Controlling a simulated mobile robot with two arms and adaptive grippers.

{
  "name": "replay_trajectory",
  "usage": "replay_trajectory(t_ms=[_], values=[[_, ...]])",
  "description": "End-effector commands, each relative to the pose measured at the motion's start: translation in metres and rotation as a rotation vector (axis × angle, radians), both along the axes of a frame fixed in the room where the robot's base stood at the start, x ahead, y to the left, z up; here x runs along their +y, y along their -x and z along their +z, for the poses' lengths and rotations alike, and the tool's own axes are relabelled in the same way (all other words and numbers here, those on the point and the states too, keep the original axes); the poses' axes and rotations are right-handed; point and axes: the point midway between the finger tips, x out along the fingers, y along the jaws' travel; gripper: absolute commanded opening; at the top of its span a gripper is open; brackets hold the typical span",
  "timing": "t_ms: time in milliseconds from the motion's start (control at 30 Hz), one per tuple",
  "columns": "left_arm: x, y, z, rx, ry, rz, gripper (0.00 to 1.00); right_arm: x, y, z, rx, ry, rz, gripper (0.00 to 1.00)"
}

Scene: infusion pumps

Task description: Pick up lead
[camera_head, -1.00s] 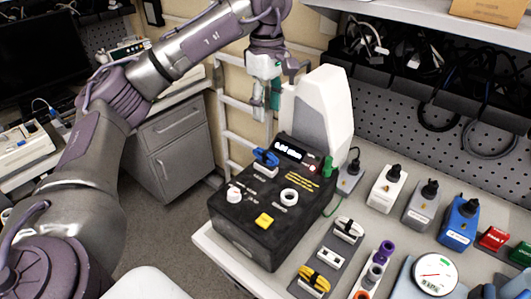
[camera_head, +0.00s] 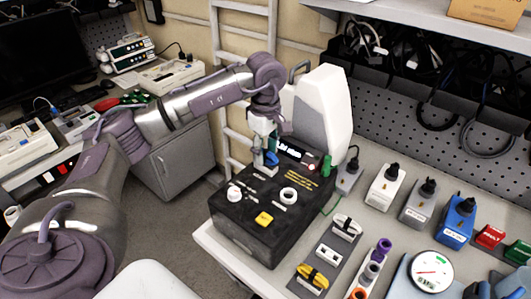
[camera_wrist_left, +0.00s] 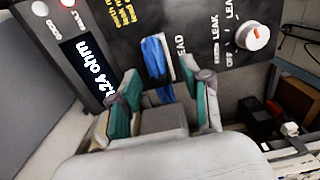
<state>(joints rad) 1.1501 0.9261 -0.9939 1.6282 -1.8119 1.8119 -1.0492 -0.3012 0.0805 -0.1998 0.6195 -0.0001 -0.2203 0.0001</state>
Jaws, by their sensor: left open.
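A blue lead (camera_head: 271,158) is on top of the black tester box (camera_head: 236,222), at the back left of its panel, and is partly hidden by my left gripper in the head view. In the left wrist view the blue lead (camera_wrist_left: 154,56) lies by a printed label ending in "EAD". My left gripper (camera_head: 265,160) is open and points down at the lead. In the wrist view its green-padded fingers (camera_wrist_left: 163,92) stand on either side of the lead's near end. Contact cannot be told. My right gripper is not in view.
A tall white housing (camera_head: 318,112) stands just behind. A grey strip with a yellow-banded item (camera_head: 312,277), a gauge (camera_head: 432,271) and plugged blocks are at right.

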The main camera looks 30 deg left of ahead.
Motion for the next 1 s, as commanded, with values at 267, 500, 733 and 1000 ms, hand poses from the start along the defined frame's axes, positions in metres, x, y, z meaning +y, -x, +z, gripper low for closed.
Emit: replay_trajectory(t_ms=[267,500,733,1000], values=[[0.0002,-0.0001,-0.0043,-0.001,0.0,0.0,0.48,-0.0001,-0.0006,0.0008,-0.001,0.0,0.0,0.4],[0.0002,-0.0001,-0.0041,-0.001,0.0,0.0,0.1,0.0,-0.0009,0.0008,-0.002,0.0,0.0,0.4],[0.0001,-0.0002,-0.0038,-0.001,0.0,0.001,0.0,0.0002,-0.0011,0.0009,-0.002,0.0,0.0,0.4],[0.0,-0.0006,-0.0005,-0.002,0.001,0.0,0.0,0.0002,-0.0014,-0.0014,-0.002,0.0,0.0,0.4]])
